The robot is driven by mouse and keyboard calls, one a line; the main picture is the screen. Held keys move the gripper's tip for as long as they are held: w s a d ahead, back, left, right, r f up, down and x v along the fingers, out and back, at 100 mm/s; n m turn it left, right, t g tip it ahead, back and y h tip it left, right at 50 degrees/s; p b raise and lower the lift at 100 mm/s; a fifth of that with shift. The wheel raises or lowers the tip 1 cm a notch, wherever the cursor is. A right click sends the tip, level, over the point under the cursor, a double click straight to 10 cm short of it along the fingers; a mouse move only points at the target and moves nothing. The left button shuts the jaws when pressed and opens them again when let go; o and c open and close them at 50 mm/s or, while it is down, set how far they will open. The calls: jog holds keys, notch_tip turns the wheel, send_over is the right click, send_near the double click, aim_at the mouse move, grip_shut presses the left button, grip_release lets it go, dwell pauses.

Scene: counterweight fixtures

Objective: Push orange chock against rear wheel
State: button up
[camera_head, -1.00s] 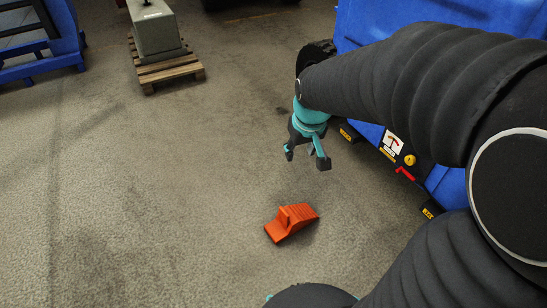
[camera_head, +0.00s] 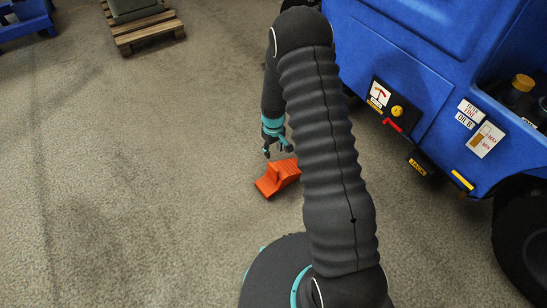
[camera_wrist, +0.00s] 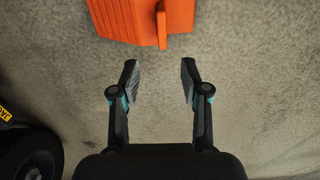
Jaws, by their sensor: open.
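The orange chock (camera_head: 276,178) lies on the concrete floor left of the blue vehicle, partly hidden behind my arm in the head view. In the wrist view the chock (camera_wrist: 140,18) is at the top edge, cut off by the frame, with a thin upright rib facing my gripper. My gripper (camera_wrist: 159,72) is open and empty, its two fingertips just short of the chock with a small gap in the picture. In the head view my gripper (camera_head: 277,150) hangs just behind the chock. A dark wheel (camera_head: 524,235) shows under the vehicle at the lower right.
The blue vehicle (camera_head: 400,45) with labels and a red lever (camera_head: 392,125) fills the right side. A wheel (camera_wrist: 30,152) also shows in the wrist view. A wooden pallet (camera_head: 148,33) bears a grey block at the upper left. The left floor is clear.

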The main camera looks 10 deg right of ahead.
send_over(274, 166)
notch_tip(274, 166, down, 5)
jog(key=shift+a+f, duration=0.1)
jog(key=shift+f+b, duration=2.9)
jog(key=shift+f, duration=1.45)
grip_shut()
jog(key=shift+r, duration=0.1)
jog(key=shift+r+p, duration=1.6)
jog(key=shift+r, duration=1.4)
